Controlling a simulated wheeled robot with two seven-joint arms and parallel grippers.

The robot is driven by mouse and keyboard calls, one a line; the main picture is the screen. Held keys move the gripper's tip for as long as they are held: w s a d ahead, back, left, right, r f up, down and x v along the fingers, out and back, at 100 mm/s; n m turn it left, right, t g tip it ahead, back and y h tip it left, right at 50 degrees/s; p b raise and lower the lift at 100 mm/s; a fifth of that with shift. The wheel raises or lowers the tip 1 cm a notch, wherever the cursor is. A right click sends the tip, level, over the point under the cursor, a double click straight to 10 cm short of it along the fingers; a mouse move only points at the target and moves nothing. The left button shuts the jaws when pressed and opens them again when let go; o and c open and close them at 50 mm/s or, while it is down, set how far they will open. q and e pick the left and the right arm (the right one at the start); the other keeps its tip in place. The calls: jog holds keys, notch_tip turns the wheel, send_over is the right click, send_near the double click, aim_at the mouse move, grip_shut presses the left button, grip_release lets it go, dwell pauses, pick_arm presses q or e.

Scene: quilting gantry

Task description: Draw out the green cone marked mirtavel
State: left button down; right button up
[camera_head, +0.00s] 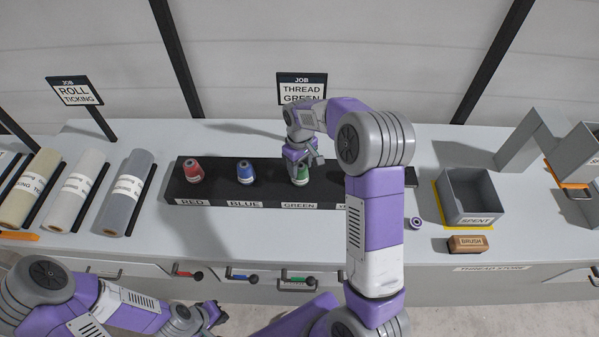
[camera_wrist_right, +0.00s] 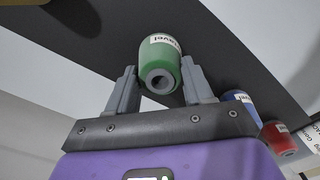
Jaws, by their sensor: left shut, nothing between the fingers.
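The green cone (camera_head: 301,175) stands in the black rack (camera_head: 222,187) at the GREEN label. In the right wrist view the green cone (camera_wrist_right: 159,62) shows a white label ending in "avel" and a grey hollow core. My right gripper (camera_head: 303,162) is over it from above, with its fingers (camera_wrist_right: 160,88) on either side of the cone's top. A small gap shows beside the left finger, so the fingers look open around it. My left gripper (camera_head: 214,316) is low at the front, shut and empty, away from the rack.
A red cone (camera_head: 193,170) and a blue cone (camera_head: 245,172) stand left of the green one. A SPENT bin (camera_head: 470,195), a brush (camera_head: 467,244) and a small loose spool (camera_head: 416,222) lie to the right. Fabric rolls (camera_head: 127,195) lie at left. A JOB sign (camera_head: 302,88) reads THREAD GREEN.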

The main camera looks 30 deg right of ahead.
jog(key=c, duration=0.3)
jog(key=shift+r, duration=0.15)
jog(key=shift+r+p, duration=2.2)
jog(key=shift+r, duration=0.6)
